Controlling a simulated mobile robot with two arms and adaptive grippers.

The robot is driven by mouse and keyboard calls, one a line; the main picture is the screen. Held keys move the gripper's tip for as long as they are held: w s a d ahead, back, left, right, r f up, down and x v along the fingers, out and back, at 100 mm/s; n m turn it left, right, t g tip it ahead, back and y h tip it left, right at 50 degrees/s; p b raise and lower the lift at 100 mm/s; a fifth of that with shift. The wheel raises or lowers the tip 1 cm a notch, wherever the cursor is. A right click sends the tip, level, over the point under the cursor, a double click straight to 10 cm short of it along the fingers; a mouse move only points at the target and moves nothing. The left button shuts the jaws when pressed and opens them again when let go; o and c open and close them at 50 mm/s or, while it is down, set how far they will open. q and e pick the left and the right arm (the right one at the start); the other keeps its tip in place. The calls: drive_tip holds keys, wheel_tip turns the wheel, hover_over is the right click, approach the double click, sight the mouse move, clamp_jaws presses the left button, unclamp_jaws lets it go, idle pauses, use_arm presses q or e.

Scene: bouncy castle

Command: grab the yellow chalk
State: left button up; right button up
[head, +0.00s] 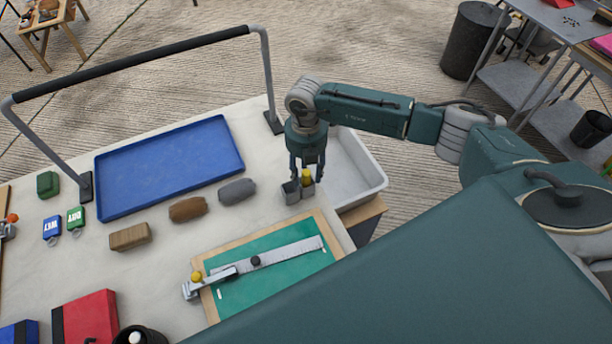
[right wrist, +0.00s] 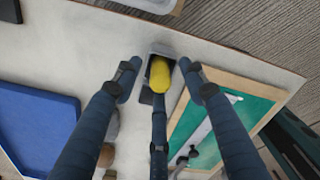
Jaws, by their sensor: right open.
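The yellow chalk (right wrist: 160,75) stands in a small grey holder (head: 292,196) near the right edge of the table, with its rounded end up. In the head view the chalk (head: 306,174) shows just between my right fingers. My right gripper (head: 307,181) points down over the holder and is open. The lower part of the chalk is hidden in the holder. My left gripper is not in view.
A green board with a metal ruler (head: 290,252) lies just in front of the holder. A white bin (head: 352,172) stands right behind it. A blue tray (head: 170,165), a grey block (head: 237,191) and brown blocks (head: 187,209) lie to the left. A metal frame (head: 130,62) rises at the back.

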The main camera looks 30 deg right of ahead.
drive_tip(key=shift+f, duration=0.7)
drive_tip(key=c, duration=1.1)
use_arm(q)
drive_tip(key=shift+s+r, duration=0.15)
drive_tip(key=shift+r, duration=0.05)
use_arm(e)
drive_tip(key=shift+o, duration=0.2)
drive_tip(key=shift+r, duration=0.1)
